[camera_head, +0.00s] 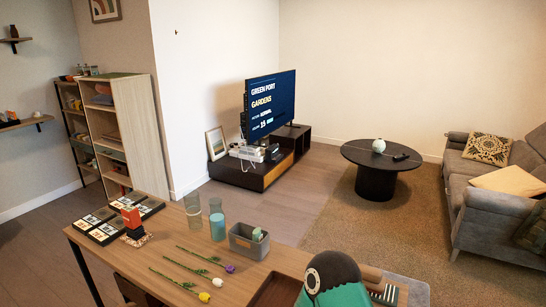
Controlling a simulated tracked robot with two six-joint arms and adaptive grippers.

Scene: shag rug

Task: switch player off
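A white box-like device (246,153) sits at the left part of the low dark media stand (238,178), below the television; it may be the player, but I cannot tell for sure. Small dark and light items sit close beside it, too small to make out. The television (270,104) is lit and shows "Green Port Gardens" on a dark blue screen. No button or indicator light can be made out on the device. Neither of my grippers shows in the head view.
A wooden table (165,254) with flowers, glasses and a grey bin (249,241) fills the near foreground. A round black coffee table (379,157) holds a pale vase and a small dark flat object (401,156). A grey sofa (490,220) stands right. Floor before the stand is clear.

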